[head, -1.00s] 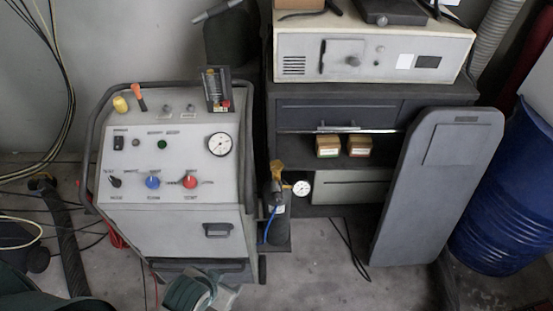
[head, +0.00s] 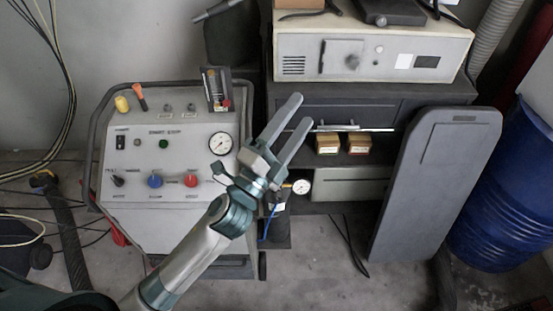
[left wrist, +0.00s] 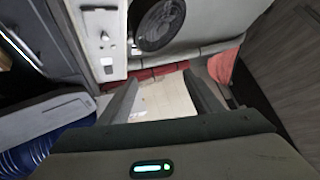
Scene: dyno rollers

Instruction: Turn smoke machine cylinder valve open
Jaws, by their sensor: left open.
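The smoke machine (head: 180,220) is a grey console with knobs and a dial, at the left in the head view. Its dark gas cylinder (head: 279,232) stands upright at the console's right side, with a blue hose and a small round gauge (head: 302,187). The brass valve on top is mostly hidden behind my left gripper. My left gripper (head: 302,110) is open, with two straight fingers pointing up and right, and its body lies over the valve area in the picture. In the left wrist view the open fingers (left wrist: 162,80) have nothing between them. My right gripper is not in view.
A dark cabinet (head: 335,105) with small boxes (head: 328,143) on its shelf stands behind. A grey panel (head: 425,200) leans right of it, beside a blue barrel (head: 520,190). Black cables (head: 350,250) lie on the floor. The barrel also shows in the left wrist view (left wrist: 40,155).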

